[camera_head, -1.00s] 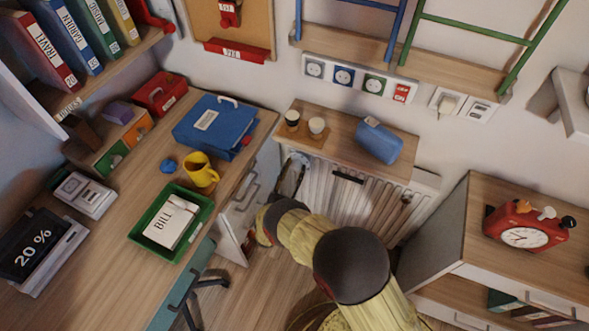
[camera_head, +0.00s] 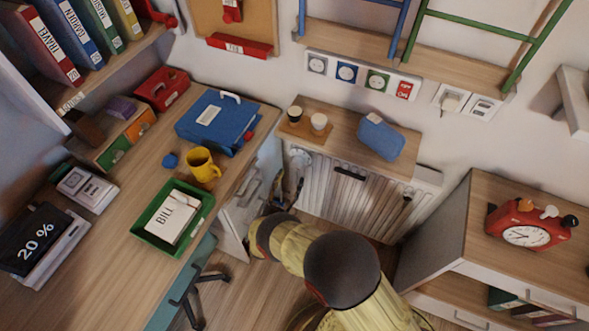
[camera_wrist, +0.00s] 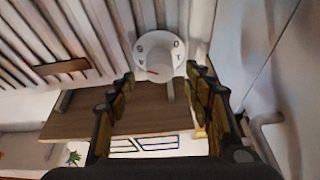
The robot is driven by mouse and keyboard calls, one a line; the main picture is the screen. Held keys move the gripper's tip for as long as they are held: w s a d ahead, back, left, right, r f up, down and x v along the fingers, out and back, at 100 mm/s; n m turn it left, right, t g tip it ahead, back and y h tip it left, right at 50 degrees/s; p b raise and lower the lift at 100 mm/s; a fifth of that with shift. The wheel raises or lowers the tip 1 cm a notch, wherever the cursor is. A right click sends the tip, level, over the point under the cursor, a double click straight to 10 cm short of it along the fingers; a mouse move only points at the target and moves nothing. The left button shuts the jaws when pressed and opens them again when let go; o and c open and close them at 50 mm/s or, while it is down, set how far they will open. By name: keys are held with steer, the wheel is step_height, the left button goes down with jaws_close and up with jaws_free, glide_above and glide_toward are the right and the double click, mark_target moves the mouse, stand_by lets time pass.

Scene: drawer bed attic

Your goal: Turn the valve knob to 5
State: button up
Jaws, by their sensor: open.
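The valve knob (camera_wrist: 158,56) is round and white with dark characters around its face and a red mark near the lower edge in the wrist view. In the head view the knob (camera_head: 298,160) is small at the left end of the radiator. My gripper (camera_wrist: 162,80) is open, with its two fingers either side of the lower part of the knob in the picture. They seem apart from it, but how far short of it they are is hard to judge. In the head view my gripper (camera_head: 279,184) is small, beside the radiator's left end.
A dresser (camera_head: 430,230) with a red clock is at right.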

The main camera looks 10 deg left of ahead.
steer(key=v, duration=0.5)
steer(key=shift+s+a+f, duration=0.15)
steer(key=shift+s+f, duration=0.05)
steer(key=shift+s, duration=0.15)
